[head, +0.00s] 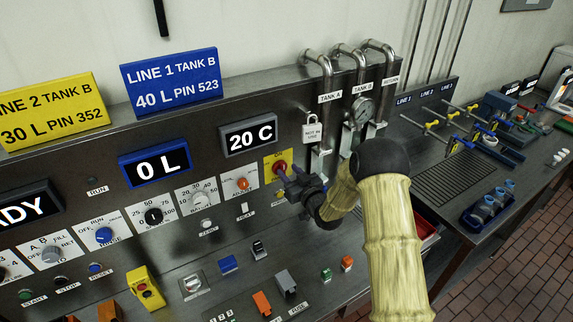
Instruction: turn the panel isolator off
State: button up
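The panel isolator is a red rotary knob (280,167) on a yellow plate (270,160) with "ON" at its top, at the right end of the steel control panel. My gripper (287,178) is right in front of it, at the lower right of the knob, with its fingers pointing at the panel. The gripper and wrist hide the lower right part of the plate. I cannot tell whether the fingers touch the knob or how far apart they are.
A white padlock tag (313,133) hangs right of the isolator by steel pipes and a gauge (364,111).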

jog(key=shift+p+x, duration=0.4)
jog(key=shift+x, duration=0.9)
grip_shut()
